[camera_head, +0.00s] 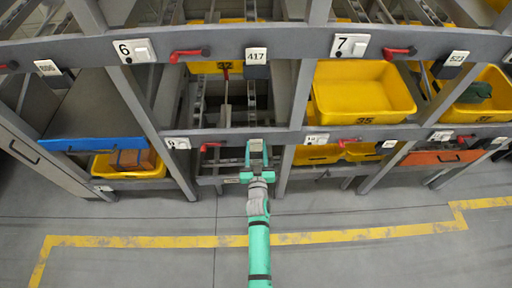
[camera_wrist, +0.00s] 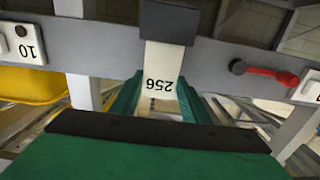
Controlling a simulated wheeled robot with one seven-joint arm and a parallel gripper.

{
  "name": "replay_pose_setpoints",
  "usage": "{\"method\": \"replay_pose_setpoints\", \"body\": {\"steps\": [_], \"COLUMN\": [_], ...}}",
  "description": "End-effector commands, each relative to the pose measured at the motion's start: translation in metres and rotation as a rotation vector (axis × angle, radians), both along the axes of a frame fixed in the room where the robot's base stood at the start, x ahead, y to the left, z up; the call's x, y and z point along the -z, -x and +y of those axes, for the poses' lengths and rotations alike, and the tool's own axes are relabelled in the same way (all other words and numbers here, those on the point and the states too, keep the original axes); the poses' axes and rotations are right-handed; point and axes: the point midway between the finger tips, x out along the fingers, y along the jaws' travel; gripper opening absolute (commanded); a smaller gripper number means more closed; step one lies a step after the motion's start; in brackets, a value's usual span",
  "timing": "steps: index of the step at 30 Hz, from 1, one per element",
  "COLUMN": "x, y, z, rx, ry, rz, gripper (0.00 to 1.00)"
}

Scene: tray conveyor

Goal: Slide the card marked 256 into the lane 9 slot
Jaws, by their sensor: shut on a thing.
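My gripper (camera_head: 257,152) is at the lower beam of the rack, between the lane 9 label (camera_head: 177,143) and the lane 10 label (camera_head: 317,138). Its green fingers (camera_wrist: 158,100) are shut on the white card marked 256 (camera_wrist: 163,62), which reads upside down in the wrist view. The far end of the card meets the dark card slot (camera_wrist: 167,22) on the beam. This slot is on the same side of the lane 9 label as the red lever (camera_wrist: 265,72). I cannot tell how deep the card sits. In the head view my gripper mostly hides the card and slot.
The grey beam (camera_head: 400,132) carries red levers and other card slots. Above, a card marked 417 (camera_head: 256,54) stands in its slot. Yellow bins (camera_head: 365,92) sit in lanes to the right. A blue bar (camera_head: 92,144) is at left. The floor in front is clear.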

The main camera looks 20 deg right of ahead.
Motion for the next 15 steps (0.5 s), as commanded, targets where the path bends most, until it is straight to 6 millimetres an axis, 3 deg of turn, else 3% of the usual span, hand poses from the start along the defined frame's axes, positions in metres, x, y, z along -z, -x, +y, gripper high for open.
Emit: {"method": "replay_pose_setpoints", "body": {"steps": [15], "x": [0.0108], "y": [0.0001], "z": [-0.0009], "rx": [0.001], "ry": [-0.001], "rz": [-0.001], "gripper": [0.17]}}
